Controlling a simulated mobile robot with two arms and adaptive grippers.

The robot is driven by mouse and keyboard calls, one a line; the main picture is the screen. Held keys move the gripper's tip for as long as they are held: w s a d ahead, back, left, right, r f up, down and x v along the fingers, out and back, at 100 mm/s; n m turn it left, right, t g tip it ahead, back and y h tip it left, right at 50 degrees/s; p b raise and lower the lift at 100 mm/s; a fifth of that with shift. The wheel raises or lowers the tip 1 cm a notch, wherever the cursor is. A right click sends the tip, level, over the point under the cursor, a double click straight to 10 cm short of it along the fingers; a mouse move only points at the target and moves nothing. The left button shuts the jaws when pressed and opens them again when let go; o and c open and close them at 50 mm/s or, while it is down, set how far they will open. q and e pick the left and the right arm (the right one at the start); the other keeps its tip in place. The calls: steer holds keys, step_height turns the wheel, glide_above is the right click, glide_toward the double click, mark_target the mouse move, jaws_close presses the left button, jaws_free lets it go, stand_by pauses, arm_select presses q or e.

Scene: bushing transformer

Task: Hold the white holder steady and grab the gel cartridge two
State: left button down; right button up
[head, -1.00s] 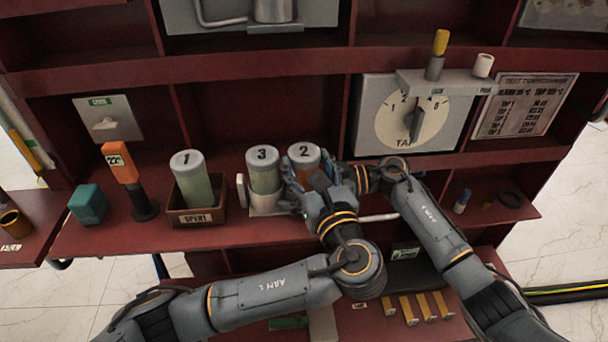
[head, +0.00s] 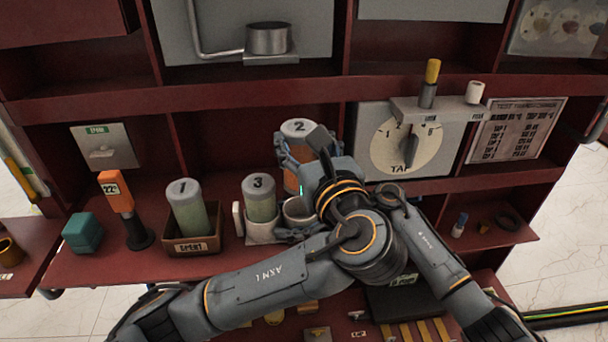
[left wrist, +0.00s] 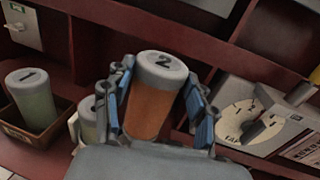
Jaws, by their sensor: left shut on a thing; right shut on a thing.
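The gel cartridge two (head: 298,134), with orange gel and a grey cap marked 2, is in my left gripper (head: 303,155), whose fingers are shut around its sides. In the left wrist view the cartridge (left wrist: 150,102) sits upright between the blue-padded fingers. It is raised above the white holder (head: 262,229). The holder's right cup (head: 297,208) is empty, and cartridge three (head: 260,200), with pale green gel, stands in its left cup. My right gripper (head: 297,233) is shut on the holder's right side, low down and mostly hidden by my left arm.
Cartridge one (head: 187,208) stands in the brown spent bin (head: 190,246) to the left. An orange-headed tool (head: 116,192) and a teal block (head: 83,233) are further left. The tap dial panel (head: 409,145) is at the right, with a small shelf above its dial.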

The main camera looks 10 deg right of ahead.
arm_select(q)
step_height(320, 180, up, 7)
steer(key=shift+r, duration=0.1)
arm_select(e)
steer(key=o, duration=1)
steer(key=shift+d, duration=0.1)
